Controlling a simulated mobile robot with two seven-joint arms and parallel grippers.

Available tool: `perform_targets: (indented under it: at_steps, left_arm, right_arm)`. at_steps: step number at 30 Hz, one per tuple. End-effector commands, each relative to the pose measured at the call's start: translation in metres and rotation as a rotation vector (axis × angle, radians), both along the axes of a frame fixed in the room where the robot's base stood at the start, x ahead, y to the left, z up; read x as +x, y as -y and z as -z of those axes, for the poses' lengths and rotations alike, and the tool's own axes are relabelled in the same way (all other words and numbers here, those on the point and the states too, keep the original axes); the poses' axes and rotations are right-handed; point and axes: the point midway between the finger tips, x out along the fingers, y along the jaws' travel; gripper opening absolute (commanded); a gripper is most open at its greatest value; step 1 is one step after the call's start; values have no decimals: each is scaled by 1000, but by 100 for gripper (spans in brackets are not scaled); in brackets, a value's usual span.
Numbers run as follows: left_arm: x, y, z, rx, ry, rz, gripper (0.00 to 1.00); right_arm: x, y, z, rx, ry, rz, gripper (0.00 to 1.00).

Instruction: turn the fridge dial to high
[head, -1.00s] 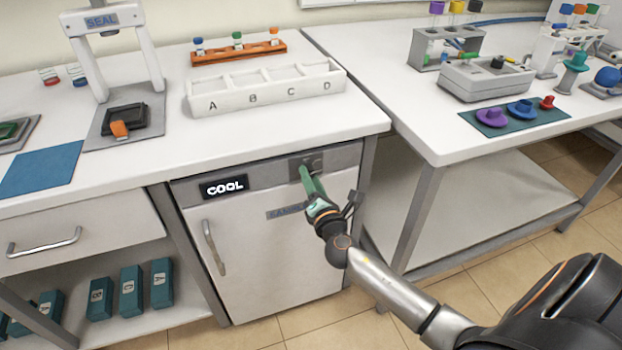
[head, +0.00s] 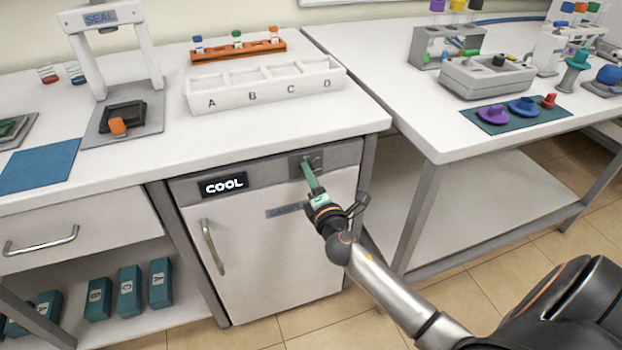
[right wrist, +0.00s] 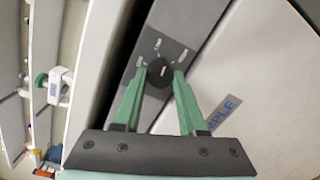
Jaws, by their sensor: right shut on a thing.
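The fridge (head: 270,245) stands under the left bench, with a grey panel across its top. A small display (head: 223,185) on the panel reads COOL. The round dark dial (right wrist: 160,72) sits on the panel's right part, with light marks around it in the right wrist view. A pale line shows on the dial's face. My right gripper (head: 306,168) reaches the dial from the front, and its green fingers (right wrist: 157,85) are shut on the dial from both sides. In the head view the fingers mostly hide the dial. My left gripper is not in view.
The bench top (head: 260,130) overhangs the panel. A second bench (head: 450,145) stands at the right, its leg near my right arm.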

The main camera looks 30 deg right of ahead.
Motion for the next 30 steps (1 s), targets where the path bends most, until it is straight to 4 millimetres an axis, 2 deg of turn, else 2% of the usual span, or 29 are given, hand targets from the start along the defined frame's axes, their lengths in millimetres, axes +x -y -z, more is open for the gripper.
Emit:
perform_targets:
  at_steps: [18,30]
  left_arm:
    - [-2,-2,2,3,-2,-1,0]
    - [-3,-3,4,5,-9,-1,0]
  right_arm:
    - [-1,0,0,531,125,1,0]
    - [0,1,0,686,163,1,0]
